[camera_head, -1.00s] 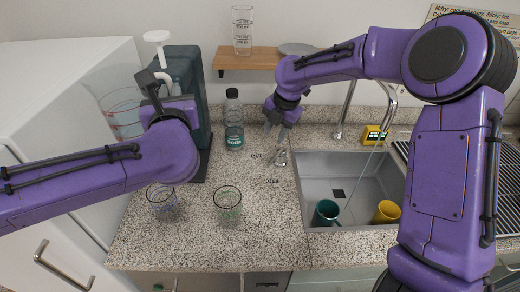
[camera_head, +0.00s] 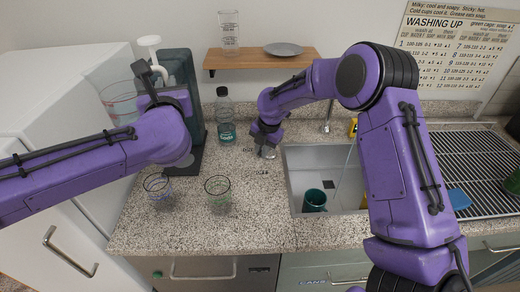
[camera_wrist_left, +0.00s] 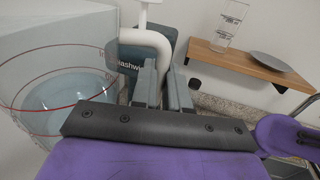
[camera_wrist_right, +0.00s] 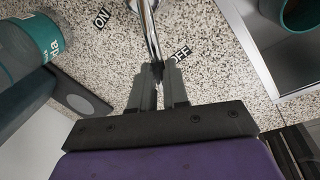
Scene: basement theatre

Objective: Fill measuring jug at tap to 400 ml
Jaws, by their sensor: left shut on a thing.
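The clear measuring jug with red rings (camera_head: 118,102) is at the upper left, partly behind my left arm. In the left wrist view it (camera_wrist_left: 60,85) stands left of the fingers, with a pale bluish round area low down; I cannot tell whether this is water. My left gripper (camera_wrist_left: 162,85) is shut on what looks like its white curved handle (camera_wrist_left: 152,42). My right gripper (camera_wrist_right: 158,75) is at a chrome lever (camera_wrist_right: 150,30) between ON and OFF marks; its closure is unclear. The chrome tap (camera_head: 328,120) is mostly hidden; a thin pale line (camera_head: 345,168) like a stream drops into the sink.
The sink (camera_head: 298,170) holds a teal cup (camera_head: 314,201). Two clear glasses (camera_head: 217,190) (camera_head: 158,186) stand on the counter's front left. A bottle (camera_head: 225,118) and a dark dispenser (camera_head: 183,75) stand behind. A shelf (camera_head: 262,58) holds a clear beaker (camera_head: 229,30) and plate (camera_head: 284,49).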

